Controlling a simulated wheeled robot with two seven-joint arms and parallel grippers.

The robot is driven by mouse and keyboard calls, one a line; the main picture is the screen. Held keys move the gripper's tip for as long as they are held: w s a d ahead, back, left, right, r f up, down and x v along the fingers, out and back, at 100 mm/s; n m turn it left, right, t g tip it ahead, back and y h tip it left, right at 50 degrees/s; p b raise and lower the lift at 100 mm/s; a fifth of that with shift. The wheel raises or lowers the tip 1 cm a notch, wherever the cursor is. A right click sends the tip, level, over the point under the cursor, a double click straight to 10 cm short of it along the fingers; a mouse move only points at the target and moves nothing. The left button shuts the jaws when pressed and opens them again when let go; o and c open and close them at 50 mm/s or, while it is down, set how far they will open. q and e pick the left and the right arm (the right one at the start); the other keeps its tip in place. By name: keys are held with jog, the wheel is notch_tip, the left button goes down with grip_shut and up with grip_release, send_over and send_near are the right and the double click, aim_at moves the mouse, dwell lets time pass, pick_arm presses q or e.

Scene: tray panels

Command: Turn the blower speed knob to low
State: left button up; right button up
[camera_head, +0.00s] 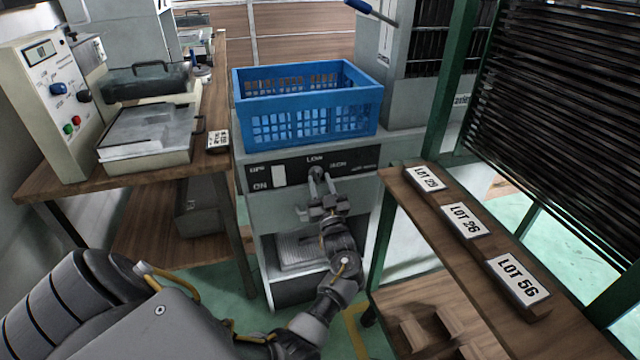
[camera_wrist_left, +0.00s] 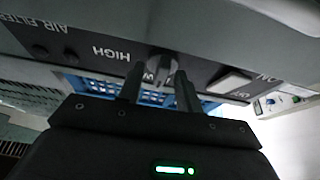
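The blower speed knob (camera_wrist_left: 166,70) sits on the dark control strip of a grey cabinet (camera_head: 250,218), between the LOW and HIGH lettering side and the white ON switch in the left wrist view. My left gripper (camera_head: 317,178) is at this strip, just under the word LOW in the head view. In the left wrist view its two fingers (camera_wrist_left: 160,88) stand apart, one on each side of the knob, with a visible gap on the left side. The fingers partly hide the knob and lettering, so its pointer direction cannot be read. My right gripper is not in view.
A blue crate (camera_head: 305,128) stands on top of the cabinet. A white rocker switch (camera_head: 279,175) is left of the knob. A wooden bench with a knobbed instrument (camera_head: 58,110) is at the left. A shelf with lot labels (camera_head: 465,222) stands close at the right.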

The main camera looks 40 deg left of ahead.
pick_arm(q)
jog(key=shift+a+r, duration=0.1)
